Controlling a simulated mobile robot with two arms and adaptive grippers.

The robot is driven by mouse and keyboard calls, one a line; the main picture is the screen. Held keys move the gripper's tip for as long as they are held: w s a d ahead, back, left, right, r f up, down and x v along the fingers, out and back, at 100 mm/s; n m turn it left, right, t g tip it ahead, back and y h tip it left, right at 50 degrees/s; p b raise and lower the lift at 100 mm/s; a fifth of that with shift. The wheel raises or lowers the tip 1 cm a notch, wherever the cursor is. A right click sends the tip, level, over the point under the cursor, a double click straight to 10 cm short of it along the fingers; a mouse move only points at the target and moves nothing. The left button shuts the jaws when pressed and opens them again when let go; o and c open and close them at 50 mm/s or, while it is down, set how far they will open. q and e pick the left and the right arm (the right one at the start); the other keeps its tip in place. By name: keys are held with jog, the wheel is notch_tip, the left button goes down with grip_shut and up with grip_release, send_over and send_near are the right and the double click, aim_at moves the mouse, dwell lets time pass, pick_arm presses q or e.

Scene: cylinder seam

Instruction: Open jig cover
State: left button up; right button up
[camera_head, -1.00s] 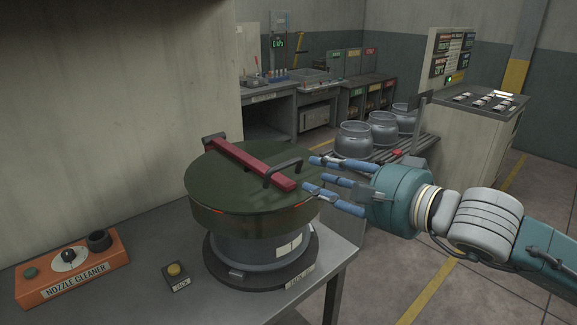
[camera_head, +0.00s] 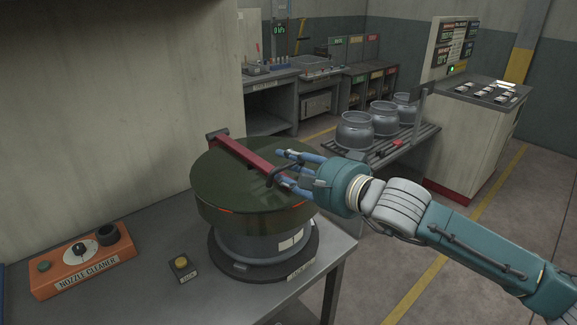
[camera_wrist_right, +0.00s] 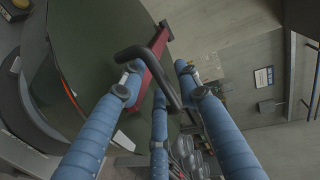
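The jig cover (camera_head: 222,182) is a dark green round lid, lying closed and level on a grey cylindrical jig (camera_head: 250,240). A red bar (camera_head: 243,152) crosses its top, and a black bent handle (camera_head: 271,178) stands near its right side. My right gripper (camera_head: 283,168) has its blue fingers at the handle. In the right wrist view, the handle (camera_wrist_right: 165,82) passes between the spread fingers, with the cover (camera_wrist_right: 85,40) behind to the left. The fingers look open, not closed on it; contact is unclear. My left gripper is not in view.
The jig stands at the table's (camera_head: 140,275) right end. An orange nozzle cleaner box (camera_head: 82,262) and a small box with a yellow button (camera_head: 183,268) stand left of it. A wall (camera_head: 110,110) rises behind. Several metal cylinders (camera_head: 355,132) stand on a roller conveyor at the back right.

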grip_shut()
